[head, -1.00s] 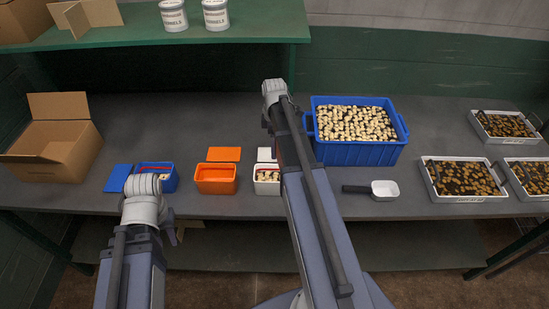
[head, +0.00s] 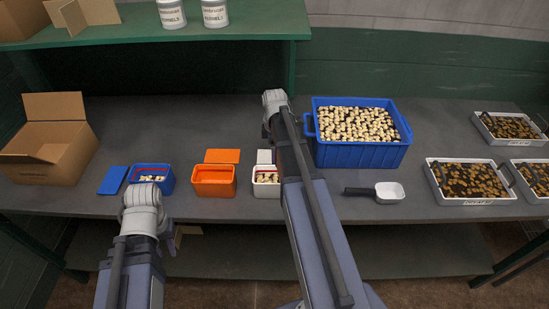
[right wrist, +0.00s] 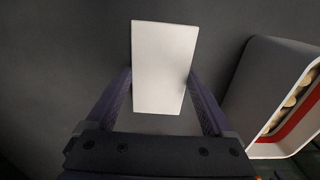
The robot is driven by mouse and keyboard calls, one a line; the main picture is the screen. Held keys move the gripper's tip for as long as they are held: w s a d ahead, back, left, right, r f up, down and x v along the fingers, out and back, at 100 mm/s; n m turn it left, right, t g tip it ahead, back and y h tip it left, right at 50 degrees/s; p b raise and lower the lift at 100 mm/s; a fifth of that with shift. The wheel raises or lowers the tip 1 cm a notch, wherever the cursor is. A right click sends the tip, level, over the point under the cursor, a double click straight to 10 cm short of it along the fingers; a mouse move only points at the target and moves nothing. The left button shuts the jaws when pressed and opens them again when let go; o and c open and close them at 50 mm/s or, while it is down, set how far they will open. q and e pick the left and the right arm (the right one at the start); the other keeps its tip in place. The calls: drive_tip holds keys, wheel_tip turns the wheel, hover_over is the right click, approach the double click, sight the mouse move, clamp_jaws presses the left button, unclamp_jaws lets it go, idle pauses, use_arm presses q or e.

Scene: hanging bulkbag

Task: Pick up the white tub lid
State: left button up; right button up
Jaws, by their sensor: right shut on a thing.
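The white tub lid (head: 264,157) lies behind the white tub (head: 266,177) on the grey table, partly hidden by my right arm in the head view. In the right wrist view the lid (right wrist: 163,65) is a pale rectangle between the two fingers of my right gripper (right wrist: 160,78), which is shut on it. The white tub (right wrist: 275,95) stands to its right there, with a red inner edge and pale pieces inside. My left gripper (head: 143,198) is in front of the blue tub (head: 166,183); its fingers cannot be made out.
An orange tub (head: 214,184) and its orange lid (head: 222,156) are left of the white tub. A blue lid (head: 113,180) is farther left. A blue crate (head: 360,154) of pale pieces and a black-handled scoop (head: 389,191) are to the right. A shelf (head: 200,30) overhangs the back left.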

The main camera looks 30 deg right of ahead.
drive_tip(key=c, duration=0.4)
use_arm(q)
drive_tip(key=shift+r, duration=0.1)
use_arm(e)
drive_tip(key=shift+o, duration=0.2)
drive_tip(key=shift+r, duration=0.1)
